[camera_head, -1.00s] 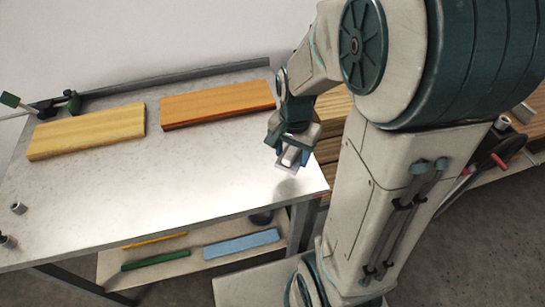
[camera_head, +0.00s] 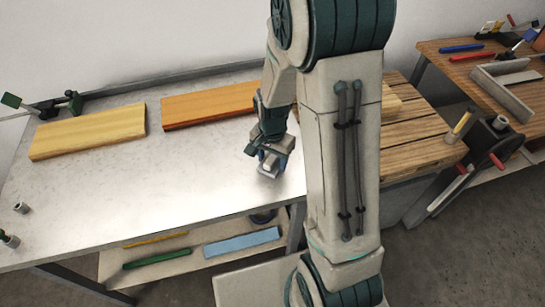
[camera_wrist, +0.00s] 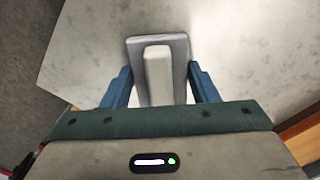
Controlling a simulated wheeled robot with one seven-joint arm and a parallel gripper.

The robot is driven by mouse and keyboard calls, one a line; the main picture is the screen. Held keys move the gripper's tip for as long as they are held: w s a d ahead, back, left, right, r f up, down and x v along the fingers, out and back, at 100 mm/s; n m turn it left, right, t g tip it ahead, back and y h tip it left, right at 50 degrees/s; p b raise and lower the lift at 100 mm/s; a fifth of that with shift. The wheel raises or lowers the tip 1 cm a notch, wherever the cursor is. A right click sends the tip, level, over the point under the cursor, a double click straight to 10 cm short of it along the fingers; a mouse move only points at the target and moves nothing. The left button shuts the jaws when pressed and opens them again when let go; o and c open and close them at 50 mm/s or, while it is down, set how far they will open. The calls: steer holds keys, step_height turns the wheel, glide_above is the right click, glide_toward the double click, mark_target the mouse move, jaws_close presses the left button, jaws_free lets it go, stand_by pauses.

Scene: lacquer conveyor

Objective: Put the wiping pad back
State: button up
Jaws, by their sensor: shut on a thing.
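The wiping pad (camera_wrist: 158,78) is a pale block with a grey, rounded, U-shaped border around its top. In the wrist view it sits between the two blue fingers of my gripper (camera_wrist: 160,88). The head view shows my gripper (camera_head: 268,162) shut on the pad, pointing down over the right part of the grey metal bench (camera_head: 150,190). The pad's small pale end shows below the fingers there. I cannot tell whether it touches the bench top.
A yellow board (camera_head: 88,131) and an orange board (camera_head: 208,104) lie along the bench's back. A lower shelf holds a blue bar (camera_head: 242,243) and a green bar (camera_head: 157,258). A slatted wooden top (camera_head: 400,140) stands right, behind my arm. The bench's front middle is clear.

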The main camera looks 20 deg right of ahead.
mark_target(272, 157)
steer(key=shift+f, duration=0.2)
steer(key=o, duration=1)
steer(key=shift+o, duration=0.2)
step_height(272, 157, up, 12)
steer(key=s+r+n+t, duration=0.1)
steer(key=s+r+n, duration=0.2)
steer(key=s, duration=0.4)
steer(key=s+r+n+t, duration=0.2)
steer(key=s+r+n, duration=0.2)
steer(key=s+n, duration=0.2)
steer(key=shift+s+d+r, duration=0.2)
steer(key=shift+s+r, duration=0.05)
steer(key=shift+s, duration=0.3)
